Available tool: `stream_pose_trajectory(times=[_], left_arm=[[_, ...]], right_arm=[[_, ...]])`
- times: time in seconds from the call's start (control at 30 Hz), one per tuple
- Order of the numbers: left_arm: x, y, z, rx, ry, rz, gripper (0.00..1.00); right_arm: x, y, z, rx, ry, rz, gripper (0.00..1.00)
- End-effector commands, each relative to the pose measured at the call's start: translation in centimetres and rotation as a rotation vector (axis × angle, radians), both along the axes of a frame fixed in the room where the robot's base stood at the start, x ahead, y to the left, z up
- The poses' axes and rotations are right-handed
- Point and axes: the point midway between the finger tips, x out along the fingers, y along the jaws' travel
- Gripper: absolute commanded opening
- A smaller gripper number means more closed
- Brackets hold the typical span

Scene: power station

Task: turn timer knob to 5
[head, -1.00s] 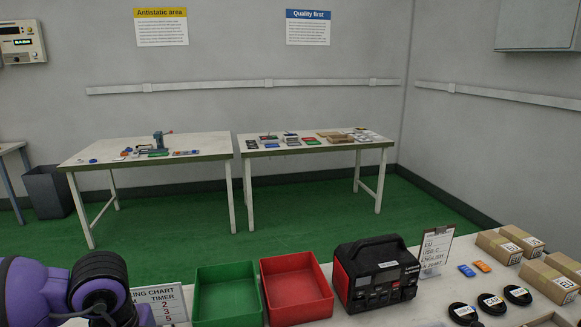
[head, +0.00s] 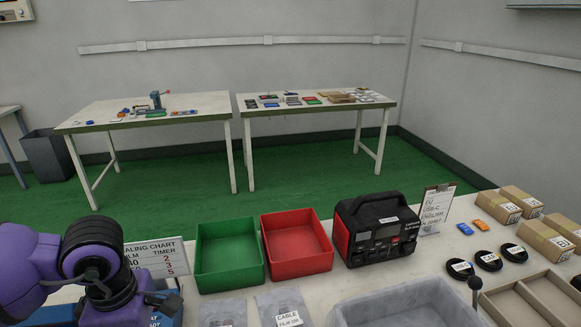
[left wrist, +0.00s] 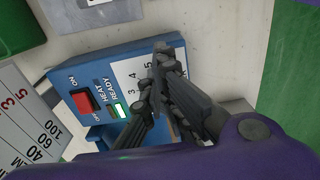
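In the left wrist view, a blue machine (left wrist: 62,73) has a red ON/OFF switch (left wrist: 83,102), a lit green READY light (left wrist: 120,111) and a white dial face (left wrist: 127,71) with numbers including 3, 4 and 5. My left gripper's dark fingers (left wrist: 150,92) are over the dial face and cover much of it. The timer knob is hidden or cannot be told apart from the fingers, so its setting and any contact are unclear. In the head view, the purple left arm reaches over the machine (head: 172,311) at lower left. My right gripper is out of view.
A sealing chart (head: 157,256) stands behind the machine. Green (head: 229,283) and red (head: 297,268) bins, a black-red device (head: 377,229) and a grey tray (head: 405,309) lie to the right. Labelled bags (head: 283,306) lie in front of the bins.

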Motion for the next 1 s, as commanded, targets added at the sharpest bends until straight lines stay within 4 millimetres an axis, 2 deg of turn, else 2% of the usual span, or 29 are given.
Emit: stream_pose_trajectory(times=[0.43, 0.77, 1.0], left_arm=[[0.1, 0.5, 0.3, 0.014, -0.004, 0.006, 0.0], [-0.1, -0.4, 0.2, 0.01, -0.004, 0.003, 0.0], [-0.1, -0.6, 2.1, 0.006, -0.008, 0.002, 0.0]], right_arm=[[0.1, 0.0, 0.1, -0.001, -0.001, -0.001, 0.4], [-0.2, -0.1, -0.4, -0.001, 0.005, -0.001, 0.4], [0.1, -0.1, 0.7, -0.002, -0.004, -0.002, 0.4]])
